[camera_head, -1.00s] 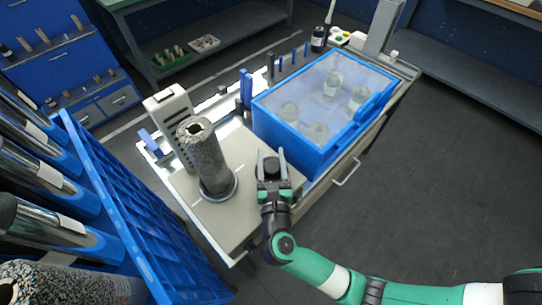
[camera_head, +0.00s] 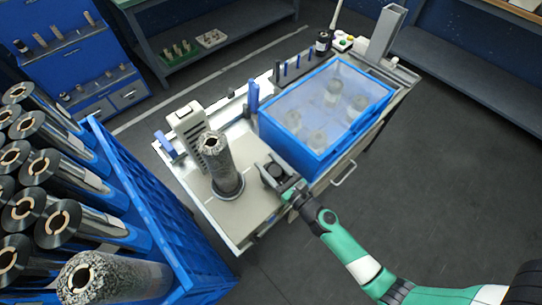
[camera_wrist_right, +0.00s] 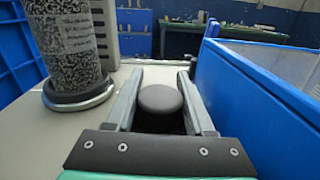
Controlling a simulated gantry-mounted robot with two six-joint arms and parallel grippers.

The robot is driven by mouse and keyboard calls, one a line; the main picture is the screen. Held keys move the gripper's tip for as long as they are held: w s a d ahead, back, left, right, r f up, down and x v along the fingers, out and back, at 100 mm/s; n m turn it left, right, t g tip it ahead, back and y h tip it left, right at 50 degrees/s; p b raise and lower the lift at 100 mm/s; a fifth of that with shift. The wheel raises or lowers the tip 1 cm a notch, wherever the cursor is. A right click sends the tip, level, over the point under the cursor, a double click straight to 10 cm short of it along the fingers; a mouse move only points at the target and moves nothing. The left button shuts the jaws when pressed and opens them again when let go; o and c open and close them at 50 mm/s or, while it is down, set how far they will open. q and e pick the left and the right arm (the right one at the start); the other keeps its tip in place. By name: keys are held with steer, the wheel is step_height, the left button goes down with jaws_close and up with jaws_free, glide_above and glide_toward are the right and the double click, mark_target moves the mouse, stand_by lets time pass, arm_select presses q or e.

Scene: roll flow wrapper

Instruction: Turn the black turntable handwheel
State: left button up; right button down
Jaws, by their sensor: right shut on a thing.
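The black turntable handwheel (camera_head: 276,171) is a small round dark knob on the pale machine top. It also shows in the right wrist view (camera_wrist_right: 160,100), between the two grey fingers. My right gripper (camera_head: 270,166) is low over the machine top, with its fingers on both sides of the handwheel, shut on it. The fingers point up and left in the head view. The handwheel's underside and the exact contact are hidden. My left gripper is not in view.
A speckled roll (camera_head: 220,163) stands upright on a dark round base with a metal rim, left of the handwheel. A blue-framed clear-lidded box (camera_head: 297,146) is close on the right. A blue crate of rolls (camera_head: 180,232) fills the lower left. Open floor lies at right.

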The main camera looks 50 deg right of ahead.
steer(key=n+y+p, duration=0.1)
steer(key=y, duration=0.1)
steer(key=n+y, duration=0.1)
steer(key=y, duration=0.1)
steer(key=shift+a+r+n+p, duration=0.1)
steer(key=shift+a+n+p, duration=0.1)
steer(key=shift+n+p, duration=0.15)
steer(key=shift+a+n+y, duration=0.2)
steer(key=shift+n+y, duration=0.45)
steer(key=shift+y, duration=0.45)
steer(key=shift+s+a+n+g+y, duration=0.1)
steer(key=shift+a+n+g+y, duration=0.15)
steer(key=shift+n+y, duration=0.4)
steer(key=shift+s+a+n+g+y, duration=0.1)
steer(key=shift+n+g+y, duration=0.25)
steer(key=shift+y, duration=0.5)
steer(key=shift+c, duration=1.4)
jaws_free()
steer(key=shift+w, duration=0.1)
steer(key=shift+a, duration=0.1)
